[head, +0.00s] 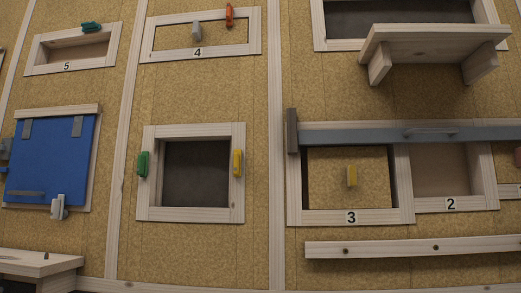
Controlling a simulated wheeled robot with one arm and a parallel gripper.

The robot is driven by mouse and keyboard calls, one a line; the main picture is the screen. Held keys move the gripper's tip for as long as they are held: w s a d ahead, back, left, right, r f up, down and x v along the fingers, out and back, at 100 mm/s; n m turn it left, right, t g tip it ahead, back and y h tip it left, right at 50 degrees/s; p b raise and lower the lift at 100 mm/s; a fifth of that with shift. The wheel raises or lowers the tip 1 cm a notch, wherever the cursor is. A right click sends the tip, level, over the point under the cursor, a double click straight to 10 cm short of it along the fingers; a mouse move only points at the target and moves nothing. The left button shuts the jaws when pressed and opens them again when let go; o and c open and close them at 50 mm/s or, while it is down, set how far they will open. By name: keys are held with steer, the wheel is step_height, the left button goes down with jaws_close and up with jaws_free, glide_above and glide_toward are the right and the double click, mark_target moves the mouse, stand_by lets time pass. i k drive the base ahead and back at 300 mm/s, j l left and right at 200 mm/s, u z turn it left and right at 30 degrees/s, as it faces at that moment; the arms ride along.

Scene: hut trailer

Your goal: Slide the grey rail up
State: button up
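The grey rail (370,137) is a long horizontal bar in the head view, at the right. It lies across the top of the frames marked 3 and 2 and runs out of the picture at the right edge. A thin grey handle (430,131) sits on it. Its left end meets an upright dark grey-brown block (291,130). My gripper is not in view.
A wooden shelf (435,35) juts out above the rail, with wall between. Below, a wooden strip (400,246) is fixed to the wall. A blue hatch (50,160) is at the left.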

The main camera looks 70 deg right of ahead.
mark_target(371, 136)
steer(key=k+z, duration=0.1)
steer(key=z, duration=3.35)
